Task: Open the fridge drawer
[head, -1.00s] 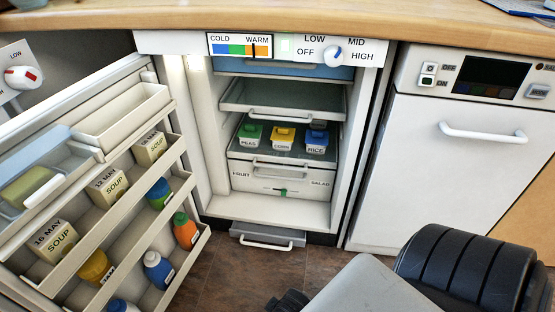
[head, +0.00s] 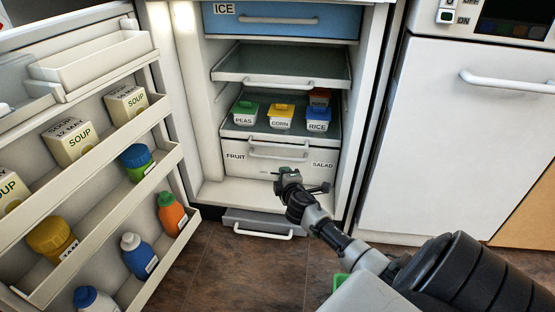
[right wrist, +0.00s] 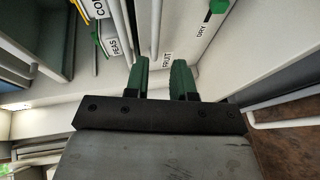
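The white fruit and salad drawer (head: 240,169) sits shut at the bottom of the open fridge, below the shelf of tubs. Its white handle (head: 275,156) runs across its upper front. My right gripper (head: 287,175) is in front of the drawer, below the handle, and covers part of its face. In the right wrist view the green fingers (right wrist: 161,80) are apart with nothing held between them. The drawer front with its FRUIT label (right wrist: 167,52) lies just beyond the fingertips, and a white bar runs toward the gap; contact cannot be told. My left gripper is not in view.
A blue ICE drawer (head: 282,20) is at the top. Green, yellow and blue tubs stand on the shelf above. The open fridge door (head: 95,215), with soup cartons and bottles, is at left. A grey bottom drawer (head: 263,222) and a white appliance (head: 455,150) are nearby.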

